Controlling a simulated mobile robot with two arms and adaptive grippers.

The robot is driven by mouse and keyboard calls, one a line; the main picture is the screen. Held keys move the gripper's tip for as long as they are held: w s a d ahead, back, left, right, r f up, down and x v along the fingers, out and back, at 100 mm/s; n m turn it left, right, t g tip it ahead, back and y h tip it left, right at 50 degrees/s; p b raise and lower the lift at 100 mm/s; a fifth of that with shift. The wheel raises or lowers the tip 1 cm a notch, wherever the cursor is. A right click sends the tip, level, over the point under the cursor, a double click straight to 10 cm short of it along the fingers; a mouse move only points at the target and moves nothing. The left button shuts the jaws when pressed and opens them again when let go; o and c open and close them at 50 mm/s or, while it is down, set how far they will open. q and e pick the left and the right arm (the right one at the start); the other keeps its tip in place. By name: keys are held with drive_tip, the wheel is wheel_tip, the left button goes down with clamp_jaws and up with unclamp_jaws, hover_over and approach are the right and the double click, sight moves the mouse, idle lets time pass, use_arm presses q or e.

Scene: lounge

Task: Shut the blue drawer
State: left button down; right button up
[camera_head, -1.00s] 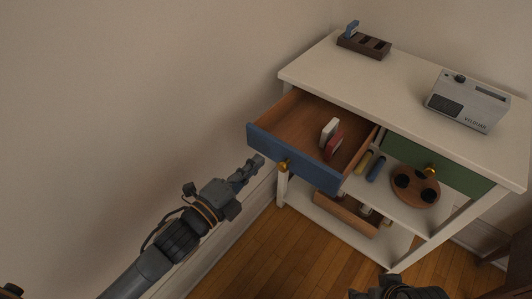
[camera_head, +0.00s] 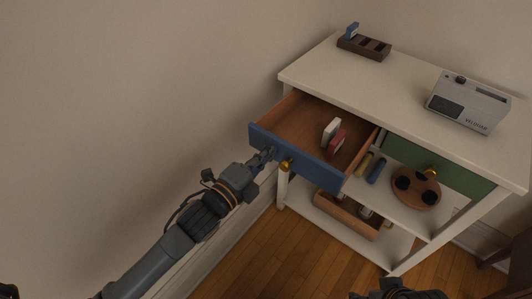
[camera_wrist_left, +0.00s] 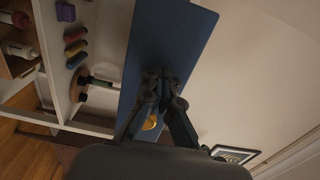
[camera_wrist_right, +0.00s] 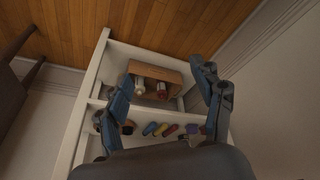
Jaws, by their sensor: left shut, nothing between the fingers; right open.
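The blue drawer (camera_head: 300,158) stands pulled out at the left of the white cabinet (camera_head: 400,85), with its blue front towards me. A round brass knob (camera_head: 287,164) sits on the front. A white item (camera_head: 331,129) and a red item (camera_head: 337,146) stand inside. My left gripper (camera_head: 270,153) is shut and empty, its fingertips at the front, left of the knob. In the left wrist view the fingertips (camera_wrist_left: 163,82) lie against the blue panel (camera_wrist_left: 165,45). My right gripper (camera_wrist_right: 165,85) is open and empty, away from the drawer, at the bottom edge of the head view (camera_head: 392,290).
A green drawer (camera_head: 440,168) beside it is shut. A grey radio (camera_head: 467,102) and a dark slotted holder (camera_head: 363,44) stand on top. The shelf below holds a round wooden tray (camera_head: 416,190). A wooden box (camera_head: 348,215) stands lower. The wall is close on the left.

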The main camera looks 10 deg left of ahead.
sight(310, 119)
use_arm(q)
drive_tip(key=x, duration=0.3)
drive_tip(key=shift+r+p, duration=0.2)
drive_tip(key=shift+p, duration=0.15)
drive_tip(key=x, duration=0.6)
drive_tip(key=shift+w+d, duration=0.1)
drive_tip(key=shift+w, duration=0.05)
drive_tip(key=x, duration=0.4)
drive_tip(key=b+x, duration=0.1)
drive_tip(key=x, duration=0.4)
drive_tip(key=shift+f, duration=0.2)
drive_tip(key=shift+w+d, duration=0.2)
drive_tip(key=shift+w, duration=0.05)
drive_tip(key=shift+w+r, duration=0.1)
drive_tip(key=shift+r, duration=0.1)
use_arm(e)
drive_tip(key=shift+s+a, duration=0.1)
use_arm(q)
drive_tip(key=shift+r, duration=0.2)
drive_tip(key=shift+a, duration=0.1)
use_arm(e)
drive_tip(key=shift+s, duration=0.1)
